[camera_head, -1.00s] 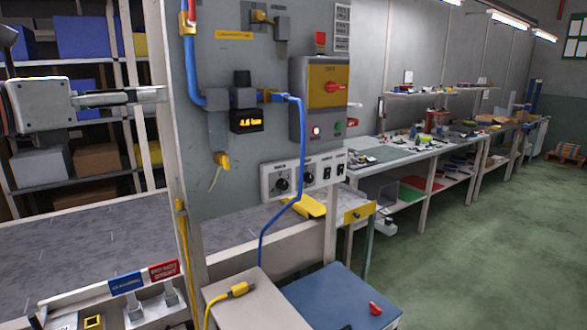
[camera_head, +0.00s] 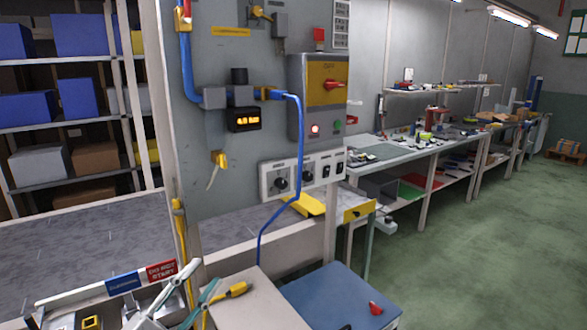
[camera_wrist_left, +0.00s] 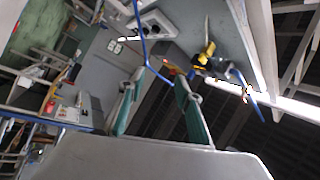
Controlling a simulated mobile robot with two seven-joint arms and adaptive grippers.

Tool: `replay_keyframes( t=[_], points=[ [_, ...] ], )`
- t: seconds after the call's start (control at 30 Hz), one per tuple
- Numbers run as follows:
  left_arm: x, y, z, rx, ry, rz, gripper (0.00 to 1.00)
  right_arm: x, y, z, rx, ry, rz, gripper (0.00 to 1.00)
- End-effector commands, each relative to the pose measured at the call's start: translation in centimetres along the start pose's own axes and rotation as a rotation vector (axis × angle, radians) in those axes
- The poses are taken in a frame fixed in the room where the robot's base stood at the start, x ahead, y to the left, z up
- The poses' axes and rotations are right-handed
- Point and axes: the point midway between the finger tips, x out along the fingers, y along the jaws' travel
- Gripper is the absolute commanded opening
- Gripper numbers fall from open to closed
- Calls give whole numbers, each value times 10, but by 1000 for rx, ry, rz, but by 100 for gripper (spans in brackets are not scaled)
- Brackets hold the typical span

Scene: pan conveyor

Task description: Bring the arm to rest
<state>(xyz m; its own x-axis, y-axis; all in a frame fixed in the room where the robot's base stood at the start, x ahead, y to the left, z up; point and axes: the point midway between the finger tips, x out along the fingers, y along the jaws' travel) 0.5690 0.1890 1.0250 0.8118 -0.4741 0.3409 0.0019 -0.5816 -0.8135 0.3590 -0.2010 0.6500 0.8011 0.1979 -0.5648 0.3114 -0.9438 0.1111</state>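My left gripper (camera_head: 205,274) shows at the bottom of the head view, left of centre, in front of the tray with the blue and red labels. Its two teal-lined fingers point up and are apart, with nothing between them. The left wrist view also shows the two teal fingers (camera_wrist_left: 157,95) spread and empty, with the panel and cables beyond them. The rest of the left arm is cut off below the head view. My right gripper is in neither view.
A grey control panel (camera_head: 222,150) with a blue hose (camera_head: 301,140) stands at centre. A yellow plug (camera_head: 236,290) lies on a beige box top (camera_head: 258,298) near my left gripper. A blue-topped cabinet (camera_head: 335,300) stands to the right. Green floor (camera_head: 480,240) at right is open.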

Motion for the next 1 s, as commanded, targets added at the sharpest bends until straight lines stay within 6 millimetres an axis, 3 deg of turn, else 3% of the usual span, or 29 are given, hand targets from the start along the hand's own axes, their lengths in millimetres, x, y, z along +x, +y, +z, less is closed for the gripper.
replay_keyframes(
  t=[0.03,0.1,0.2,0.33,0.5,0.6,0.7,0.8,1.0],
  points=[
    [-20,26,18,-94,-90,16,34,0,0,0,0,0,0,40],
    [-47,59,41,-208,-210,37,34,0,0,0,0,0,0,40],
    [-91,107,65,-354,-373,75,34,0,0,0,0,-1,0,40],
    [-153,170,82,-525,-572,133,34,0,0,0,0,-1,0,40],
    [-233,241,81,-713,-797,213,34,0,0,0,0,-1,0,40],
    [-269,270,74,-792,-890,250,34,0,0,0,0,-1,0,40],
    [-292,288,67,-843,-949,275,34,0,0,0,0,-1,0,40],
    [-303,296,63,-867,-977,287,34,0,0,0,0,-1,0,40],
    [-305,298,62,-871,-982,290,34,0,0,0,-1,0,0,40]
  ],
)
